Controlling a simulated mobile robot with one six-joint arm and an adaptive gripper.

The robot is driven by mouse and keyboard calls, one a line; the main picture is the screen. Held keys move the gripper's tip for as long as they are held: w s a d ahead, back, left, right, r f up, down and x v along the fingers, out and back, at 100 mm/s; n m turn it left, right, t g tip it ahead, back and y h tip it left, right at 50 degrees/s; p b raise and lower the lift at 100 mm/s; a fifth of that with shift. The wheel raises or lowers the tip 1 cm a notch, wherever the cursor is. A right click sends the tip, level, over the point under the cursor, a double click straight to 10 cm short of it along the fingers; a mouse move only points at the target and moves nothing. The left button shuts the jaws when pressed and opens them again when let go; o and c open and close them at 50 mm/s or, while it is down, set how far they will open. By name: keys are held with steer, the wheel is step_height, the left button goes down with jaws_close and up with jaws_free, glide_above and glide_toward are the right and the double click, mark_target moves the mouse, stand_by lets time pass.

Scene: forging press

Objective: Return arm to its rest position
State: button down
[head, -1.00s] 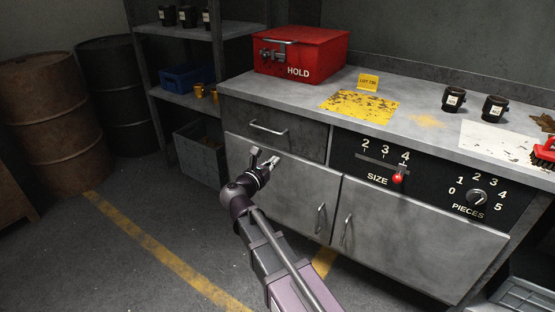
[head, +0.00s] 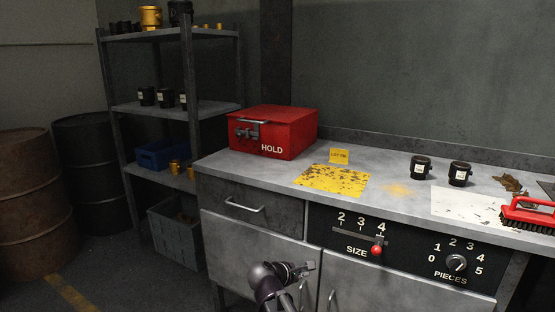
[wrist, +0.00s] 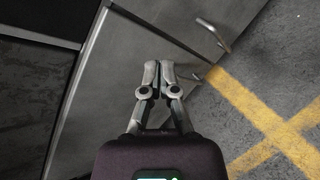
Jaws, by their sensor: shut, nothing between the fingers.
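My gripper (head: 309,268) is low in the head view, in front of the grey cabinet doors below the counter. In the wrist view my gripper (wrist: 158,68) points at the cabinet door (wrist: 140,50), with its fingertips together and nothing between them. My arm enters the head view from the bottom edge; most of it is out of the picture.
The counter (head: 400,200) holds a red HOLD box (head: 290,130), a yellow worn patch (head: 332,180), two black cups (head: 420,167) and a red brush (head: 528,214). Size lever (head: 376,250) and pieces knob (head: 456,263) are on the front. A shelf (head: 170,108) and barrels (head: 85,150) stand left.

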steer(key=s+d+f+m+g+y, duration=0.4)
steer(key=s+d+f+m+y, duration=0.1)
steer(key=s+m, duration=0.35)
steer(key=s+d+f+m+g+y, duration=0.45)
steer(key=s+m, duration=0.25)
steer(key=m, duration=0.3)
step_height(320, 180, up, 37)
steer(key=p, duration=3.6)
steer(key=shift+w+h+p, duration=0.3)
steer(key=shift+w+h, duration=0.05)
steer(key=shift+f+n, duration=0.15)
steer(key=shift+n, duration=0.1)
